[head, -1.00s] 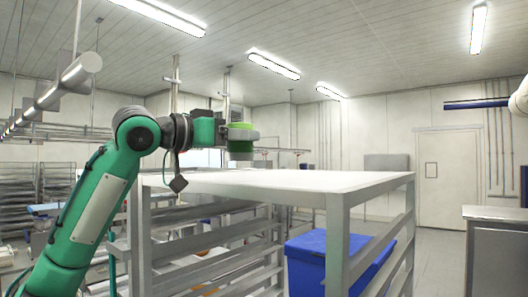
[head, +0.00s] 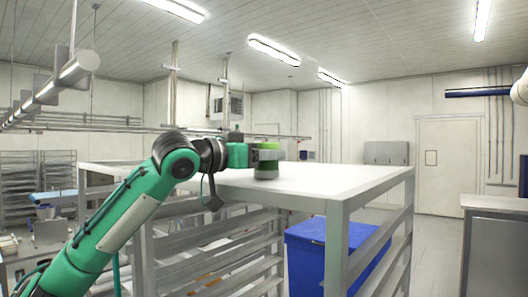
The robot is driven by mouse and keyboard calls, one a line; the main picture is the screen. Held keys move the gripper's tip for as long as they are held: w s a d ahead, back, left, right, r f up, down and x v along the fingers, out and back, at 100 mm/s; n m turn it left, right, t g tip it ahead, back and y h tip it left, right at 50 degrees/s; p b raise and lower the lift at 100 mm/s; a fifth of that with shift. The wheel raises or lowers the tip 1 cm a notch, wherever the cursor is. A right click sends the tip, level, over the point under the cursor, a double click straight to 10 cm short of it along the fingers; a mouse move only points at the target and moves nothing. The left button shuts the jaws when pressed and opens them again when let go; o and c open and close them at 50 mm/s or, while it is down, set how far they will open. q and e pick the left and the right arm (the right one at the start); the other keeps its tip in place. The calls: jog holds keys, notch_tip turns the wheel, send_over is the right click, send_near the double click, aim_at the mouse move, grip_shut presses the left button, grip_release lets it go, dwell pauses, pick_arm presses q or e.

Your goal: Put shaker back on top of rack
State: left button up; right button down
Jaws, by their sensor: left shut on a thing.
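The shaker (head: 267,165) is a small grey-green cylinder with a bright green top. It is at the rack's white top, and its base looks to be on or just above the surface; I cannot tell which. The metal rack (head: 330,181) has a flat white top and open shelf rails below. My left gripper (head: 253,157) reaches in from the left and is shut on the shaker; its fingers are mostly hidden. My right gripper is not in view.
A blue bin (head: 325,255) stands behind the rack's front post. A metal cabinet (head: 495,250) stands at the right. The rack's top is clear to the right of the shaker. Shelving (head: 35,185) stands at the far left.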

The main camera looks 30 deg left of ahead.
pick_arm(q)
jog(key=shift+w, duration=0.1)
jog(key=shift+f, duration=0.2)
jog(key=o, duration=1)
jog(key=shift+o, duration=0.2)
